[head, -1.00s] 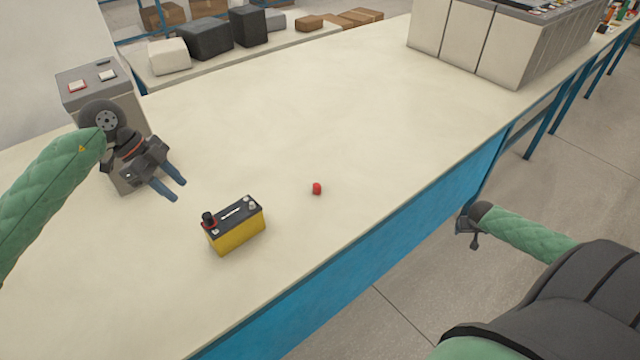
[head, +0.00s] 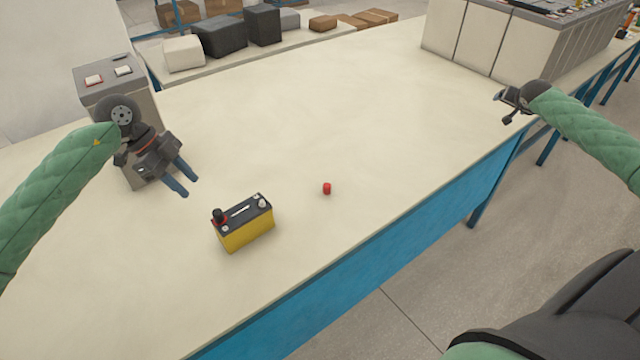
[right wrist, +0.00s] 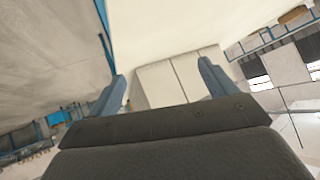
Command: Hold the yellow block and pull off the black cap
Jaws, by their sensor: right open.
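The yellow block (head: 247,234) is a battery-like box with a dark top, standing upright near the table's front edge. The black cap (head: 218,214) sits on the left end of its top, above a red ring. A pale terminal shows at the other end. My left gripper (head: 180,182) is open and empty, above and to the left of the block, apart from it. My right gripper (head: 504,106) is far to the right, near the table's front edge. It is open and empty in the right wrist view (right wrist: 160,80). The block is not in that wrist view.
A small red cap (head: 326,188) lies on the table (head: 300,130) right of the block. A grey box with switches (head: 115,90) stands behind my left gripper. Pale cabinets (head: 475,50) stand at the back right. The table's middle is clear.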

